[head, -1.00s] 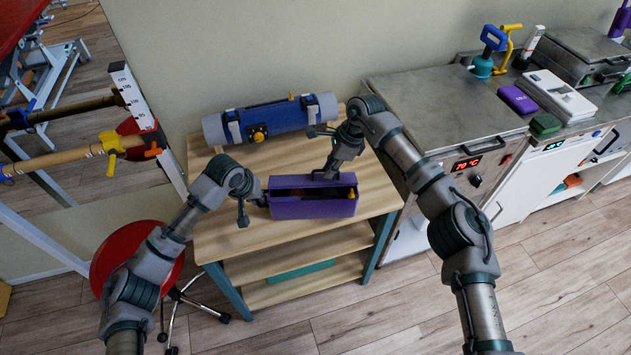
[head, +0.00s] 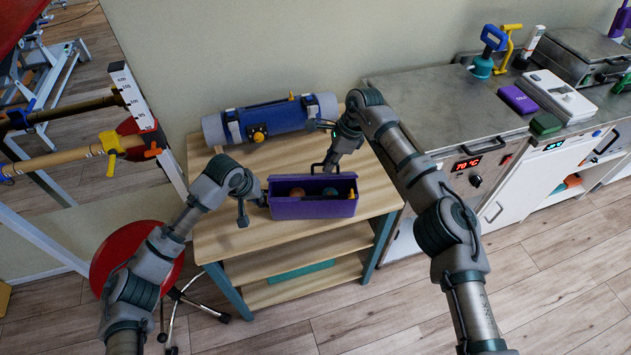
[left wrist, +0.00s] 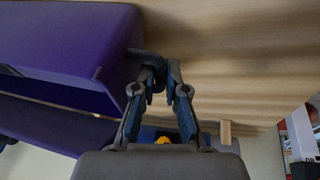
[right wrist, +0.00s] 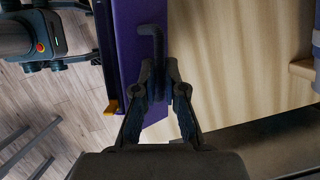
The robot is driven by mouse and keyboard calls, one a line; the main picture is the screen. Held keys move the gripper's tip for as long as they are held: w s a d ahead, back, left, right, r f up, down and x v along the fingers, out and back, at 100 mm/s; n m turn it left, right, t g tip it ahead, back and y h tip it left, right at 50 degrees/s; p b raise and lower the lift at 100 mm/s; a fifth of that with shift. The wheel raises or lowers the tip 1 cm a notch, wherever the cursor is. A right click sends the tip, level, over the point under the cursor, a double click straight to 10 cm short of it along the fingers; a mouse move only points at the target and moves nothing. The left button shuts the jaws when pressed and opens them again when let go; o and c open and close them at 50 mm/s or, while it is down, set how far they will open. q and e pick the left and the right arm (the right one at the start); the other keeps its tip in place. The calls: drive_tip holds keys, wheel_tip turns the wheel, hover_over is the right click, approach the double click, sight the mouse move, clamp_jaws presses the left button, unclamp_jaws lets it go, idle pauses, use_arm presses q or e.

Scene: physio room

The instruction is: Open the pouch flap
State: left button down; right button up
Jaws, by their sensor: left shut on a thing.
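The purple pouch (head: 312,209) sits on the wooden shelf top, with orange and blue round things (head: 298,192) showing inside. Its flap (head: 312,180) is raised at the back edge and carries a dark loop handle (right wrist: 150,42). My right gripper (right wrist: 160,72) is at this handle, its fingertips closed around it, behind the pouch in the head view. My left gripper (left wrist: 160,75) is shut on the dark ribbed side handle (left wrist: 146,55) at the pouch's left end. Its fingertips are small in the head view (head: 258,199).
A blue-grey roll (head: 272,120) with straps lies along the wall behind the pouch. The wooden shelf top (head: 225,240) is clear in front and to the left. A metal heater cabinet (head: 440,110) stands to the right, and a red stool (head: 130,250) at the left.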

drive_tip(key=o, duration=0.3)
drive_tip(key=shift+w+r, duration=0.2)
drive_tip(key=shift+r, duration=3.7)
drive_tip(key=shift+s+r, duration=0.1)
drive_tip(key=shift+r, duration=0.55)
use_arm(q)
drive_tip(key=c, duration=1.2)
unclamp_jaws()
drive_tip(key=shift+c, duration=0.2)
